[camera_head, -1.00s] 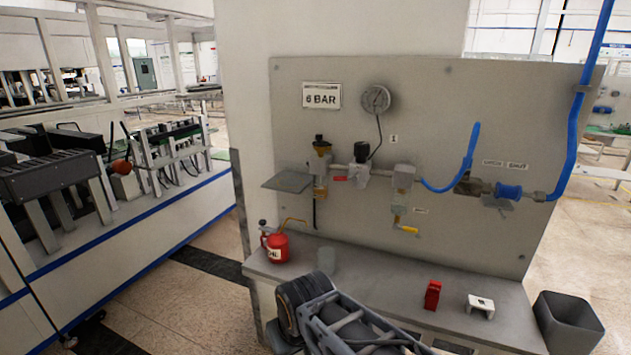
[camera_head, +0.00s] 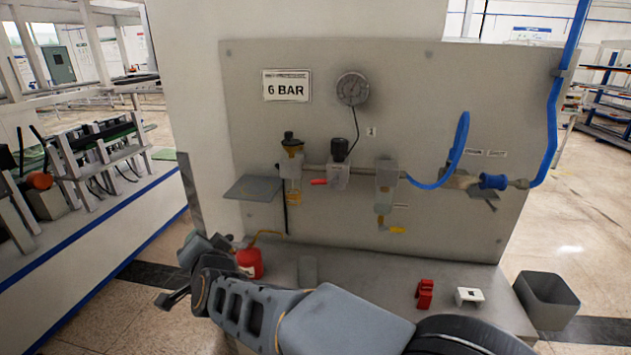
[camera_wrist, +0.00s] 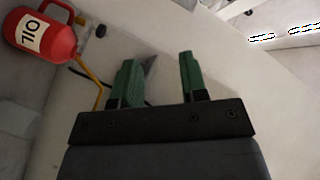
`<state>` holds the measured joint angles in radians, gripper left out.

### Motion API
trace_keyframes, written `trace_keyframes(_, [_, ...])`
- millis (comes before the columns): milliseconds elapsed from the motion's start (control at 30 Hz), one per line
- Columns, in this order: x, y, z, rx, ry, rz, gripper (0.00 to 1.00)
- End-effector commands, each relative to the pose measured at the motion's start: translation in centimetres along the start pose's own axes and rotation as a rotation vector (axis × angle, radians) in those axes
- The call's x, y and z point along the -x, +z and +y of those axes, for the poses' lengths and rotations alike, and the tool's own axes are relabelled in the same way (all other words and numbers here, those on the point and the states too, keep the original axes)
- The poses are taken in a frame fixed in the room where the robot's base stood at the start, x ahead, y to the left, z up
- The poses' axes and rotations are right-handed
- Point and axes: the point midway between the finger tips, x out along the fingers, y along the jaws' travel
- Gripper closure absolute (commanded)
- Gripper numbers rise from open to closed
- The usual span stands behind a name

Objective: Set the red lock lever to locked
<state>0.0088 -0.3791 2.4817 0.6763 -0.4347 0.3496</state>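The red lock lever (camera_head: 319,182) is a small red bar sticking out to the left below the black-knobbed regulator (camera_head: 339,160) on the grey wall panel. My gripper (camera_wrist: 160,78) shows in the wrist view with its two green fingers apart and nothing between them. In the head view my arm reaches left, low in front of the bench, with its wrist end by the red oil can. The gripper is well below and left of the lever and apart from it. The lever does not show clearly in the wrist view.
The red oil can (camera_head: 249,262) stands close to my wrist; it also shows in the wrist view (camera_wrist: 42,35). A grey shelf plate (camera_head: 254,188) juts out left of the lever. A red block (camera_head: 425,294), white bracket (camera_head: 469,297) and grey bin (camera_head: 546,299) are at right.

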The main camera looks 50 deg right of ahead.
Motion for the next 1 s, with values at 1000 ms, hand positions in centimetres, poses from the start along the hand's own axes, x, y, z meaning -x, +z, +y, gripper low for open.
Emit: trace_keyframes(1000, [6.3, -19.1, 7.7, -0.469, 0.021, 1.232, 0.60])
